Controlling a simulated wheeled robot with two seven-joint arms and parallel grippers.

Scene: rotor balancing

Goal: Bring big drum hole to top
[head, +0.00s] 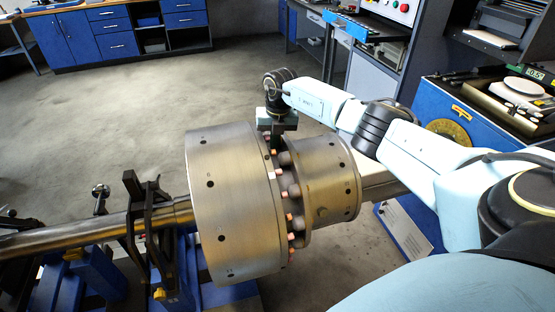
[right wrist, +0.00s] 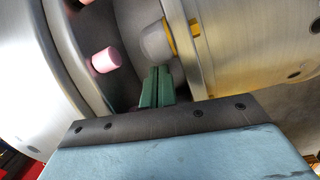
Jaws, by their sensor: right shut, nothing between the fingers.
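The big drum (head: 228,210) is a wide brushed-metal cylinder on a horizontal shaft (head: 100,228). Several small dark holes show on its curved side, such as one hole (head: 209,183) facing me. A smaller drum (head: 330,180) sits to its right on the same axis. Pink-tipped pegs (head: 289,217) ring the gap between them. My right gripper (head: 275,143) points down at the top of that gap. In the right wrist view its green fingers (right wrist: 157,86) are shut together and empty, close to a grey peg (right wrist: 155,42), with a pink peg (right wrist: 105,60) to the left. Contact is unclear.
A black clamp-like stand (head: 140,225) and blue supports (head: 98,272) hold the shaft at lower left. Blue cabinets (head: 110,35) stand far back. A blue bench with a scale (head: 522,88) is at right. The grey floor (head: 130,115) behind the drum is clear.

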